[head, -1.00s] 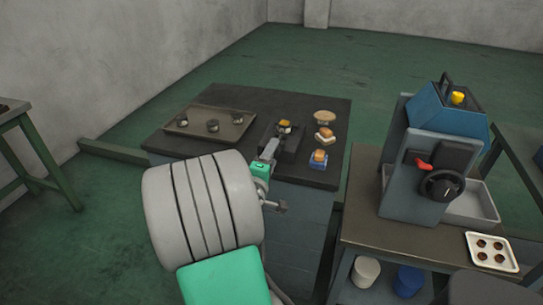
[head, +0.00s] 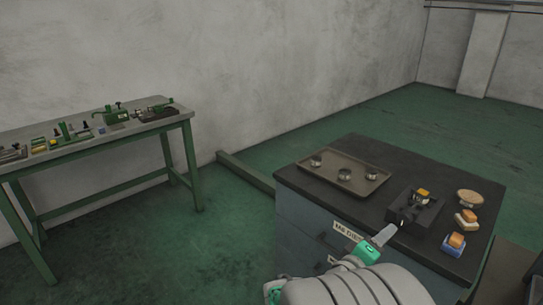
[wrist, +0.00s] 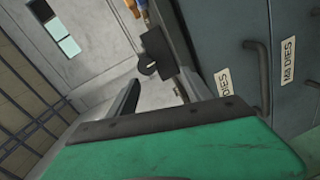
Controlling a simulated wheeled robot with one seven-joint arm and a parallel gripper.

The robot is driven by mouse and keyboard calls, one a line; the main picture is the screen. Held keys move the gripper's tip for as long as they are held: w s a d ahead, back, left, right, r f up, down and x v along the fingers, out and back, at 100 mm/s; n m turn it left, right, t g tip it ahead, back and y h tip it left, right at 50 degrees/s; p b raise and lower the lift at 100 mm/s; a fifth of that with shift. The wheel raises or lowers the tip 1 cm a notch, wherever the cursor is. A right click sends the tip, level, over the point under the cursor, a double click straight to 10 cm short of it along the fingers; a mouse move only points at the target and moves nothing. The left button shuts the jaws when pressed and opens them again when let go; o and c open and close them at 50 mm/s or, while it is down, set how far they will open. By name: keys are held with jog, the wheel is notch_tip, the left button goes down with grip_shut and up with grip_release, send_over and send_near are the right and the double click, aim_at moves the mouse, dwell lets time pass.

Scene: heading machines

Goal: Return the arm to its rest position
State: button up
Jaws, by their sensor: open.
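My arm (head: 350,287) reaches in from the bottom of the head view, with a green part near its end. My gripper (head: 386,236) shows in front of the near edge of a dark-topped drawer cabinet (head: 375,200). In the wrist view the jaws of my gripper (wrist: 155,88) stand apart, with nothing seen between them. Whether the gripper touches the cabinet cannot be told.
The cabinet top holds a brown tray (head: 358,185) with 3 metal rings, a dark block (head: 408,212) with an orange-topped piece, and several small items at right. A green-legged bench (head: 85,140) with tools stands left. Green floor (head: 225,230) between them is clear.

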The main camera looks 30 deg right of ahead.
aim_at(403, 221)
jog(key=w+a+f+m+t+y+p, duration=0.2)
jog(key=w+a+f+m+y+p, duration=0.15)
jog(key=w+a+y, duration=1)
jog(key=s+a+r+n+g+y+p, duration=0.1)
jog(key=s+a+r+n+y+p, duration=0.15)
jog(key=a, duration=0.95)
jog(key=s+a+r+n+y+p, duration=0.1)
jog(key=a+r+n, duration=0.15)
jog(key=a, duration=1.05)
jog(key=w+d+f+m+t+h+b, duration=0.1)
jog(key=d+f+m+h+b, duration=0.2)
jog(key=d, duration=0.6)
jog(key=d+f+m+h+b, duration=0.1)
jog(key=d+m+h+b, duration=0.15)
jog(key=d+m, duration=0.45)
jog(key=w+d+f+m+t+h+b, duration=0.1)
jog(key=d+f+m+h+b, duration=0.15)
jog(key=d, duration=0.85)
jog(key=s+d+r+m+g+h+b, duration=0.25)
jog(key=s+d+r+m+h, duration=0.3)
jog(key=s+d+h, duration=0.65)
jog(key=d, duration=0.2)
jog(key=d+y, duration=0.1)
jog(key=d, duration=0.2)
jog(key=d+r+y+p, duration=0.1)
jog(key=d, duration=0.2)
jog(key=shift+n+t, duration=0.25)
jog(key=shift+t, duration=0.1)
jog(key=shift+w+d, duration=0.15)
jog(key=shift+d, duration=0.2)
